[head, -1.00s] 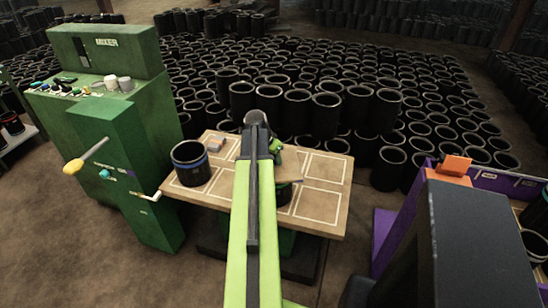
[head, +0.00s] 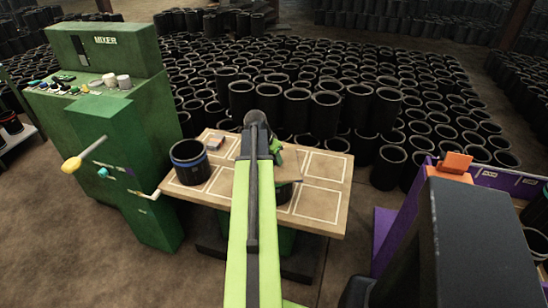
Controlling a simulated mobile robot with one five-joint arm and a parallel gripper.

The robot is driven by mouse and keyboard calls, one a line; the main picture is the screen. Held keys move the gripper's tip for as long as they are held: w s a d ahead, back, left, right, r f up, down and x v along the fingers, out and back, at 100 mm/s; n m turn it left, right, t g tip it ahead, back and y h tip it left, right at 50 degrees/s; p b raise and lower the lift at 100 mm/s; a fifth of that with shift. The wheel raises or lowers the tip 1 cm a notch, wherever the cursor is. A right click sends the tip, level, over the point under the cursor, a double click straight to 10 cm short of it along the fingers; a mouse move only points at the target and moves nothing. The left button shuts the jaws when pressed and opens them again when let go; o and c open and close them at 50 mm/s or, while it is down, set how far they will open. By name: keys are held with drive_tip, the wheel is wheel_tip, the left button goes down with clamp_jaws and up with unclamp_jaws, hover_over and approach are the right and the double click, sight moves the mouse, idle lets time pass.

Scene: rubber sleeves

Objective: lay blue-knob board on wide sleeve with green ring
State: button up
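A thin brown board (head: 289,166) shows just right of my arm, above the wooden table. Its left part is hidden behind the arm, and no blue knob can be seen. A dark sleeve (head: 284,192) shows partly below the board; the arm hides much of it and I cannot make out its ring colour. I cannot tell whether board and sleeve touch. My gripper (head: 276,155) shows only as a bit of bright green beside the arm, at the board; its fingers are hidden. A black sleeve with a blue ring (head: 190,163) stands upright at the table's left.
The wooden table (head: 325,227) has white outlined squares, clear on the right. A small grey and pinkish block (head: 215,142) lies at its back left. A green mixer machine (head: 125,150) stands left. A purple rack (head: 490,178) with an orange piece (head: 456,163) stands right. Many black sleeves fill the floor behind.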

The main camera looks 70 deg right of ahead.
drive_tip(key=o, duration=0.3)
drive_tip(key=shift+o, duration=0.2)
drive_tip(key=p+v, duration=1.6)
drive_tip(key=v, duration=0.1)
drive_tip(key=shift+r, duration=0.25)
drive_tip(key=shift+w, duration=0.15)
